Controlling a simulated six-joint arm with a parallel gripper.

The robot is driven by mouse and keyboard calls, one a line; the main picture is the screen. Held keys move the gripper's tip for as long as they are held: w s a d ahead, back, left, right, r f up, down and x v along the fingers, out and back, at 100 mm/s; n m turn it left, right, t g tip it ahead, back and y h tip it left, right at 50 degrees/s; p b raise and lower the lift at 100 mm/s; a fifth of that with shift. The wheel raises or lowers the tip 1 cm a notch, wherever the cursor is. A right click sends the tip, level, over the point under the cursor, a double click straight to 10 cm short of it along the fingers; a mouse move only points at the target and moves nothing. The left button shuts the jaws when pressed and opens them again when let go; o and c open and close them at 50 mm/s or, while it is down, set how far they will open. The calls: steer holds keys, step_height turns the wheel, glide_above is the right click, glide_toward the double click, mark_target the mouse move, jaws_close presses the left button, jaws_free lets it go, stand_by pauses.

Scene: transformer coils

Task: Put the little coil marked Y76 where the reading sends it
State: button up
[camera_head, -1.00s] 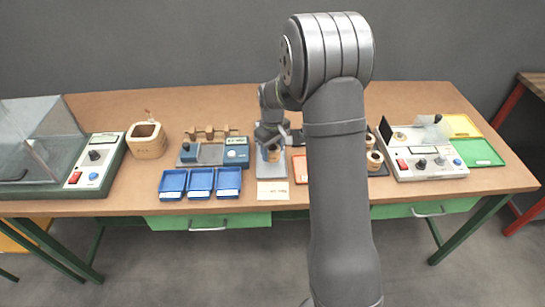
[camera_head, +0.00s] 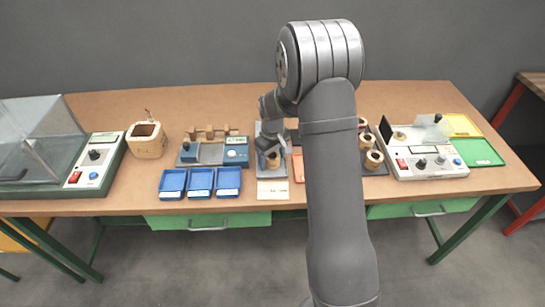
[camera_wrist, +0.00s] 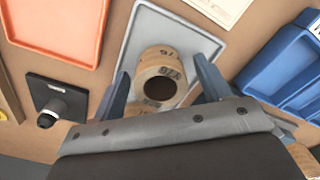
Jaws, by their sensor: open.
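A small tan coil (camera_wrist: 160,75) with a dark centre hole stands in a grey tray (camera_wrist: 140,28). Its dark marking appears to contain 76, but I cannot read it fully. In the head view, the coil (camera_head: 273,162) shows just below my gripper (camera_head: 270,146), near the front of the grey tray (camera_head: 271,175). In the wrist view, the fingers of my gripper (camera_wrist: 161,66) are apart, one on each side of the coil. I cannot tell whether either finger touches it. The blue tester (camera_head: 236,155) stands left of the tray.
Blue bins (camera_head: 201,183) stand at front left. An orange tray (camera_head: 299,168), partly hidden by my arm, is at right. Further right are several coils (camera_head: 373,158), a white meter (camera_head: 430,171), a green tray (camera_head: 480,153) and a yellow tray (camera_head: 461,126).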

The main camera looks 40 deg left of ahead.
step_height(320, 180, up, 12)
steer(key=shift+r, duration=0.2)
steer(key=shift+f, duration=0.15)
stand_by(0.4)
step_height(320, 180, down, 12)
steer(key=shift+r, duration=1.9)
steer(key=shift+f, duration=0.1)
